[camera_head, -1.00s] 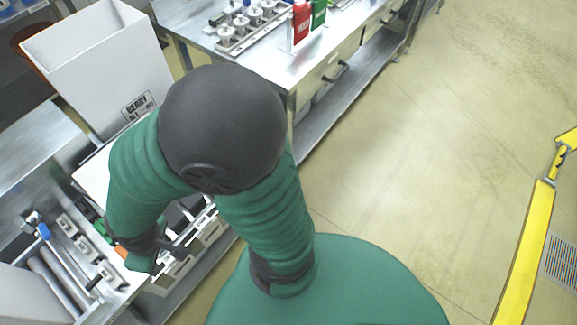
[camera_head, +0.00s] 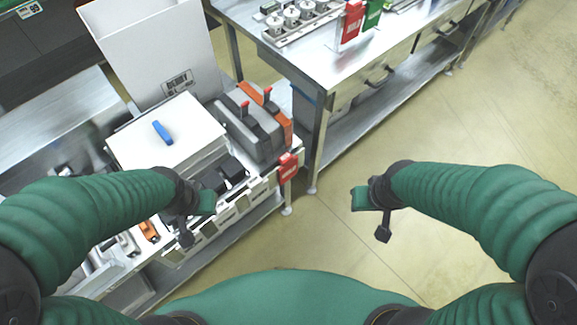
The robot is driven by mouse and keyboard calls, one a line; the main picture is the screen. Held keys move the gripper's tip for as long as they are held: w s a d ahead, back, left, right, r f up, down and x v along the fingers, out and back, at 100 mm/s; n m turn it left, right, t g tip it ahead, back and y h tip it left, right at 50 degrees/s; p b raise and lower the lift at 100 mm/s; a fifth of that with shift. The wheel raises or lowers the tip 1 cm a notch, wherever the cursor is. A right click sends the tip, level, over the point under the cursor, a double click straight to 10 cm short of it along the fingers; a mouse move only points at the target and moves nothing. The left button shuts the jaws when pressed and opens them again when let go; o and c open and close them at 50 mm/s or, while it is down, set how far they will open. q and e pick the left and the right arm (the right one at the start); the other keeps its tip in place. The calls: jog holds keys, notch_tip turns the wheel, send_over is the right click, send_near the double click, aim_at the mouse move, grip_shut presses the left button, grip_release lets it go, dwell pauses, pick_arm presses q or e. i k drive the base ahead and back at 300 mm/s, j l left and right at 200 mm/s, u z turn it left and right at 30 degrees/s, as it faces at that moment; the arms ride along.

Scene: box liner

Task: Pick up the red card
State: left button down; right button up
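One red card (camera_head: 288,168) stands upright at the right front corner of the near metal table. Another red card (camera_head: 352,22) stands on the far table beside a green card (camera_head: 373,13). My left gripper (camera_head: 197,219) is over the near table's front edge, left of and lower in the picture than the near red card. My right gripper (camera_head: 371,216) is over the floor, right of the near red card. Both grippers look open and empty, with a gap between their fingers. Neither touches a card.
A tall white open box (camera_head: 150,45) stands at the near table's back. A blue item (camera_head: 162,132) lies on a white flat-topped box (camera_head: 170,150). Grey-and-orange cases (camera_head: 252,122) stand behind the near red card. The far table (camera_head: 310,62) holds metal cups. Floor at right is clear.

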aim_at(288, 168)
jog(key=u, duration=2.45)
jog(key=z, duration=2.5)
jog(key=i+l+u, duration=0.1)
jog(key=u, duration=0.3)
jog(key=i+l+u, duration=0.15)
jog(key=u, duration=0.25)
jog(key=i+l+u, duration=0.2)
jog(key=u, duration=0.25)
